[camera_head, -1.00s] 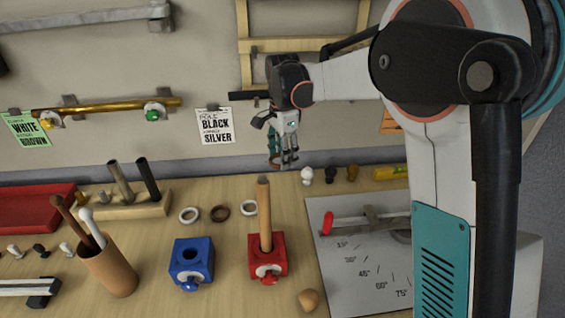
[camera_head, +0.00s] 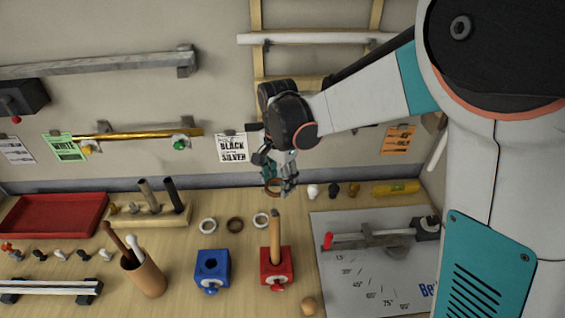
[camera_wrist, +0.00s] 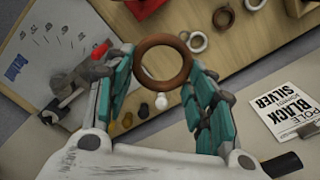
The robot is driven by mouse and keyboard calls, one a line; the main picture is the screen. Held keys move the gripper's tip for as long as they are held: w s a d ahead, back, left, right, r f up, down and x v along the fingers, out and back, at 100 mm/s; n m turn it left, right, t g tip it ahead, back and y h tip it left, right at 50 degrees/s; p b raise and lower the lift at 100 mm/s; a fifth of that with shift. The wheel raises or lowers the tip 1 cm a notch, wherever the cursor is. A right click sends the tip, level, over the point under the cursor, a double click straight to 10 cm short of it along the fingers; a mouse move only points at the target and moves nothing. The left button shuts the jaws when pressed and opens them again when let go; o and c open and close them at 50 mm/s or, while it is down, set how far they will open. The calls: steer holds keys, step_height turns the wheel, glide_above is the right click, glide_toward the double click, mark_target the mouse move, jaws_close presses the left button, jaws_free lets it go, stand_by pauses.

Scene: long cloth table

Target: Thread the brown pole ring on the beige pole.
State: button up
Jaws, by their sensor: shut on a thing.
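My gripper (camera_head: 282,184) is shut on a brown ring (camera_wrist: 163,39), held between its fingertips in the wrist view. In the head view the held ring shows partly beside the fingers. The beige pole (camera_head: 275,237) stands upright in a red block (camera_head: 288,263) on the table. In the head picture the gripper and ring appear just above the pole's top, apart from it; the depth between them is hard to tell. The pole is not clearly visible in the wrist view. A second brown ring (camera_head: 235,218) lies flat on the table.
White rings lie either side of the loose brown ring. A blue block (camera_head: 213,268) stands left of the red block. A brown cup (camera_head: 150,278) holds sticks. A wooden rack (camera_head: 150,219) holds dark poles. An angle board (camera_head: 345,275) lies right. Small knobs stand at the back.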

steer(key=s+r+p, duration=0.2)
steer(key=p, duration=0.1)
steer(key=s+r+n+p, duration=0.1)
steer(key=s+r+p, duration=0.2)
steer(key=s+a+r+n+p, duration=0.1)
steer(key=s+r+p, duration=0.1)
steer(key=s+p, duration=0.1)
steer(key=shift+s+a+r+p, duration=0.1)
steer(key=shift+s+r+p, duration=0.15)
steer(key=shift+r+p, duration=0.15)
steer(key=shift+f+b, duration=0.15)
steer(key=shift+b, duration=0.15)
steer(key=shift+f+b, duration=4.2)
steer(key=shift+f, duration=0.35)
steer(key=o, duration=0.9)
